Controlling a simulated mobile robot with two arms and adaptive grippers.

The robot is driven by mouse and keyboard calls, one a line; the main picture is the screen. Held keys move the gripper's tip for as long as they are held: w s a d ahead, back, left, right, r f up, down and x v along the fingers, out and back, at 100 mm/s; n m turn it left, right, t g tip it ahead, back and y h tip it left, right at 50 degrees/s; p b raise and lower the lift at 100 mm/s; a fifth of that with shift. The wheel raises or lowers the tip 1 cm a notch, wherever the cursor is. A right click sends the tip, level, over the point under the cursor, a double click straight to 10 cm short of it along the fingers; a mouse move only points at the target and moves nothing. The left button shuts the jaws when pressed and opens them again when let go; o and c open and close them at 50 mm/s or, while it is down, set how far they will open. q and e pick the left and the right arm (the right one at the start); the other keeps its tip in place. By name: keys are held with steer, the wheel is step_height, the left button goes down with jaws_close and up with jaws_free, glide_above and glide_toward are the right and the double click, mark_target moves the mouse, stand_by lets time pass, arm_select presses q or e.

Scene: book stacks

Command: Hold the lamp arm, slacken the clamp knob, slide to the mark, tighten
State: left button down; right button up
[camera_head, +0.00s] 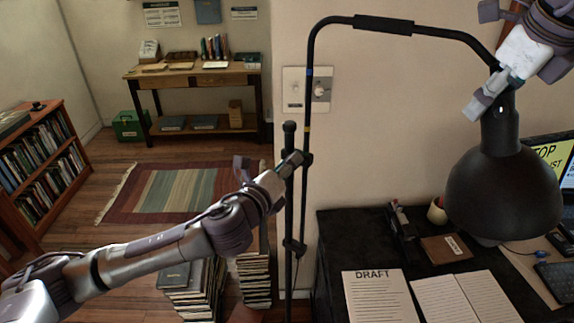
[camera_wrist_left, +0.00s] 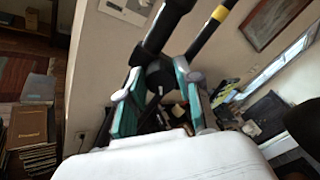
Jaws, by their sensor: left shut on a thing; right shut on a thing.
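The black lamp has an upright post (camera_head: 289,200) and a thinner lamp arm (camera_head: 318,40) that bends over to a dark shade (camera_head: 503,190). The arm carries a blue band (camera_head: 309,72) and, lower, a yellow band (camera_head: 306,129), just above the clamp. My left gripper (camera_head: 291,166) is shut on the clamp knob beside the post. In the left wrist view, its teal-padded fingers (camera_wrist_left: 152,95) stand either side of the dark knob (camera_wrist_left: 159,76); the yellow band (camera_wrist_left: 220,14) shows above. My right gripper (camera_head: 490,92) is shut on the lamp arm's end, just above the shade.
A lower bracket (camera_head: 295,247) joins post and arm. The black desk (camera_head: 340,235) at right bears a DRAFT sheet (camera_head: 378,296), an open book (camera_head: 465,297) and a screen (camera_head: 555,158). Book stacks (camera_head: 195,290) stand on the floor below my left arm.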

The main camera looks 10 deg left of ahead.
arm_select(q)
steer(key=shift+a+f, duration=0.15)
arm_select(e)
steer(key=shift+r, duration=0.1)
arm_select(q)
steer(key=c, duration=0.8)
jaws_free()
steer(key=v, duration=1.1)
steer(key=shift+s, duration=0.4)
arm_select(e)
steer(key=o, duration=1.4)
steer(key=shift+c, duration=0.2)
arm_select(q)
steer(key=shift+a, duration=0.1)
arm_select(e)
steer(key=v, duration=1.2)
